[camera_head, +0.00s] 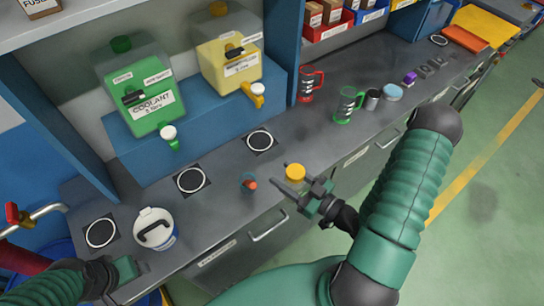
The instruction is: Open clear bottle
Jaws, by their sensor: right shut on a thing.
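A round yellow cap (295,171) shows at the counter's front edge, between the fingers of my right gripper (298,184). It seems to top the clear bottle, whose body is mostly hidden by the gripper. My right gripper is shut on it. A small teal item with an orange-red tip (249,183) stands just left of the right fingers, apart from them. My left gripper (128,268) is low at the left, near the counter's front edge and below the white tub. Its fingers are not clear enough to tell their state.
A white tub with a dark handle (155,229) stands on the counter (222,205) at the left. Round black-and-white pads (190,180) lie along it. A green coolant tank (145,90) and a yellow tank (228,55) stand behind on a blue shelf. Red (308,84) and green mugs (347,105) stand right.

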